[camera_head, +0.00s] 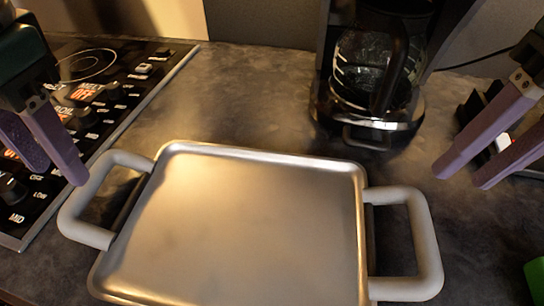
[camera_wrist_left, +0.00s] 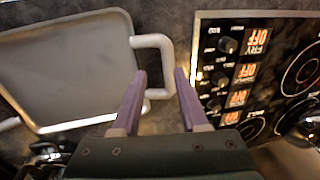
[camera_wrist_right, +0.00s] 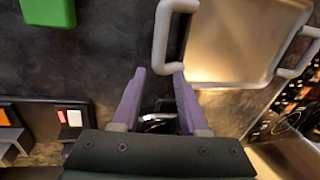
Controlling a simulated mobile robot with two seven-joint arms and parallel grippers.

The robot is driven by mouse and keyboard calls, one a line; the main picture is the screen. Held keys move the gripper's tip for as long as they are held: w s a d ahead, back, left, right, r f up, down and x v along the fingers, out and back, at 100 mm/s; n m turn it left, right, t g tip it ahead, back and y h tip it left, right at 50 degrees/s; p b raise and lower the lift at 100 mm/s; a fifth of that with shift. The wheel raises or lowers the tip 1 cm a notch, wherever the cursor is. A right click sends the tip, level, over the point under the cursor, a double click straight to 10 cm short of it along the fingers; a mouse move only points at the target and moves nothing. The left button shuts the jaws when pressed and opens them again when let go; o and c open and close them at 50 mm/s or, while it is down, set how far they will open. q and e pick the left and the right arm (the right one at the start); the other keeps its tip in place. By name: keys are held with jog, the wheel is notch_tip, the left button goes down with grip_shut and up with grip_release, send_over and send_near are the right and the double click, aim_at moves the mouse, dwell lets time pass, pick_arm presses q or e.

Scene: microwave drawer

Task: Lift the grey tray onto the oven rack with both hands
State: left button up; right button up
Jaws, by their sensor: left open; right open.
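The grey tray (camera_head: 240,225) lies flat on the dark counter, with a light grey loop handle on each side. Its left handle (camera_head: 78,205) is near my left gripper (camera_head: 45,160), which is open and empty above the cooktop edge. In the left wrist view the tray (camera_wrist_left: 70,70) is at the left, and its near handle (camera_wrist_left: 160,62) is just beyond the fingertips. My right gripper (camera_head: 455,178) is open and empty, up and right of the right handle (camera_head: 425,245). In the right wrist view that handle (camera_wrist_right: 162,35) is just ahead of the fingertips.
A cooktop with knobs (camera_head: 95,95) is at the left. A coffee maker with a glass carafe (camera_head: 375,75) stands behind the tray. A green object (camera_head: 536,278) is at the right edge; it also shows in the right wrist view (camera_wrist_right: 48,10).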

aim_at(72, 198)
pick_arm(q)
jog(key=shift+w+a+r, duration=0.1)
jog(key=shift+a+r, duration=0.15)
jog(key=shift+a, duration=0.3)
pick_arm(e)
jog(key=shift+d+r, duration=0.2)
pick_arm(q)
jog(key=f, duration=0.3)
jog(key=a+f, duration=0.1)
jog(key=f, duration=0.2)
jog(key=a+f, duration=0.1)
jog(key=f, duration=0.2)
jog(key=shift+w+f, duration=0.15)
jog(key=shift+f, duration=0.25)
pick_arm(e)
jog(key=x, duration=1)
pick_arm(q)
grip_shut()
pick_arm(e)
jog(key=shift+d, duration=0.1)
grip_shut()
jog(key=shift+w, duration=0.1)
